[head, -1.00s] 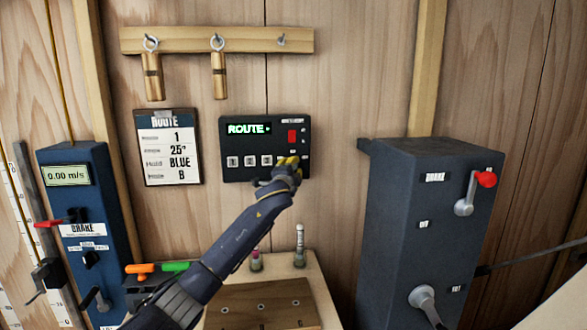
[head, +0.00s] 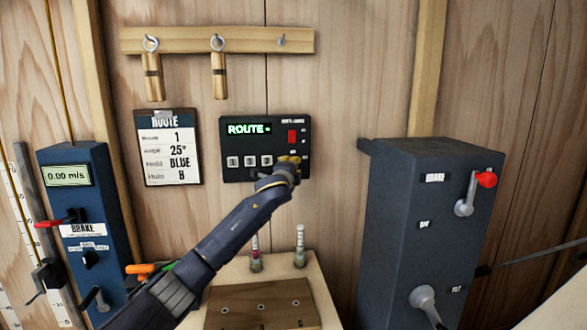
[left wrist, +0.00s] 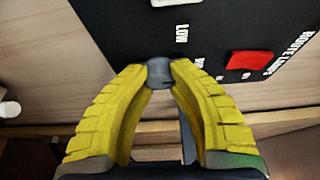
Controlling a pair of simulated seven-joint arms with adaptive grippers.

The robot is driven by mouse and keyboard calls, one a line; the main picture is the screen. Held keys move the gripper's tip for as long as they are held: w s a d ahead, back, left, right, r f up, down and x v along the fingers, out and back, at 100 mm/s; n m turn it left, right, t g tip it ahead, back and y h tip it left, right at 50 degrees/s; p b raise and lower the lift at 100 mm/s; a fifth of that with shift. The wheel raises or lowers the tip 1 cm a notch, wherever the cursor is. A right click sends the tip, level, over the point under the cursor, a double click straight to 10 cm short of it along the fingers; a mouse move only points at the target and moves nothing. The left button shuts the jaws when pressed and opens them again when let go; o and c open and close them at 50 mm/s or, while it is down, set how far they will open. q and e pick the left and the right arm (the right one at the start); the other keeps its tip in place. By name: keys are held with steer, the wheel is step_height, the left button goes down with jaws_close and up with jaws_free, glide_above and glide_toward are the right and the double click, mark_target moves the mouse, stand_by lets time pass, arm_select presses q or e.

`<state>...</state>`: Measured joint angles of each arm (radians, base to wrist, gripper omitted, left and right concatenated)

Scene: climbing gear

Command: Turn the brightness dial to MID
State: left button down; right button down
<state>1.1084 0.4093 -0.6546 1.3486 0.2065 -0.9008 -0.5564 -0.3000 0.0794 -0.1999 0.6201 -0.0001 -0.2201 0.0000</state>
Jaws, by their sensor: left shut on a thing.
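The black control panel (head: 222,150) hangs on the wooden wall in the head view. It has a green "ROUTE" display (head: 248,129), a red switch (head: 292,136) and a row of white buttons. My left gripper (head: 290,161) is at the panel's lower right. In the left wrist view its yellow fingers (left wrist: 158,80) are shut on a small grey dial (left wrist: 158,73). A "LOW" label (left wrist: 181,33) shows just beyond the dial; other labels there are partly hidden by the fingers. In the head view the gripper hides the dial. My right gripper does not show.
A route card (head: 168,150) hangs left of the panel. A blue brake box (head: 115,190) stands at left, and a large dark box (head: 400,200) with levers at right. Below the panel is a wooden stand (head: 320,285) holding small bottles.

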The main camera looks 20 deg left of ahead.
arm_select(q)
steer(key=c, duration=1.1)
jaws_free()
steer(key=shift+d, duration=0.1)
steer(key=shift+s+d, duration=0.15)
steer(key=shift+s, duration=2.85)
steer(key=shift+s+d, duration=0.1)
steer(key=shift+s, duration=2.85)
